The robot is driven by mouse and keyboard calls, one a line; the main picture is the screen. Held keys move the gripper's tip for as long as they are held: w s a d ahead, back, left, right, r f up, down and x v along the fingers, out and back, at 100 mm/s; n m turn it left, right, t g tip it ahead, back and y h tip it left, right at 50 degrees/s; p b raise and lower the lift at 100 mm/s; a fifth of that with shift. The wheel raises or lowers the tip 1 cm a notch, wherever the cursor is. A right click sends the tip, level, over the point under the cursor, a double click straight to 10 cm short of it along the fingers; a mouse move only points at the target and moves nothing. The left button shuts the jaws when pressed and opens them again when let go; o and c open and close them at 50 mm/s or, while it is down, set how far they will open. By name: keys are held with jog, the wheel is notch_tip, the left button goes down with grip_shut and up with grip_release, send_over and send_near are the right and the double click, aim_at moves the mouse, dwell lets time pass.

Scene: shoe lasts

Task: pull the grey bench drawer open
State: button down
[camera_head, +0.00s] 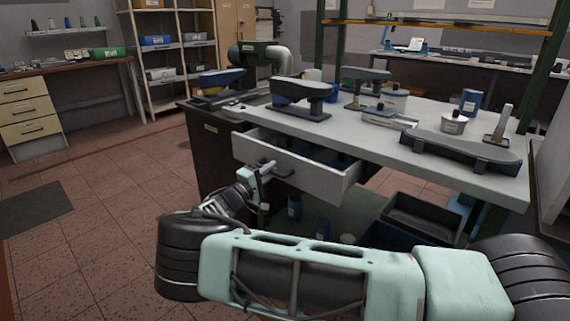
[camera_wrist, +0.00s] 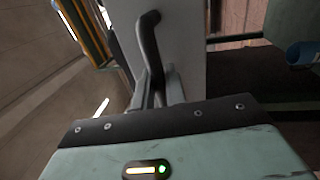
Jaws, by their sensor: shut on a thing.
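The grey bench drawer (camera_head: 300,172) sticks out from under the light worktop, partly open, with a dark gap showing above its front. Its front face also fills the upper middle of the wrist view (camera_wrist: 186,45). A dark bar handle (camera_head: 286,174) is on the drawer front; it shows in the wrist view too (camera_wrist: 148,45). My gripper (camera_head: 266,172) is at the left part of the handle, shut on it. In the wrist view my gripper's fingers (camera_wrist: 160,88) meet the handle's lower end.
The bench top (camera_head: 365,150) carries shoe-last stands, jars and a long dark tool (camera_head: 460,150). The tiled floor (camera_head: 110,215) to the left is clear, apart from a dark mat (camera_head: 35,210).

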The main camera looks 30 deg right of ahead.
jog(key=r+b+v, duration=0.3)
jog(key=v, duration=1.6)
jog(key=shift+s+a+r, duration=0.25)
jog(key=shift+a+r, duration=0.05)
jog(key=shift+a, duration=0.35)
jog(key=c, duration=1.5)
grip_release()
jog(key=b+v, duration=0.2)
jog(key=v, duration=1.5)
jog(key=shift+a, duration=0.25)
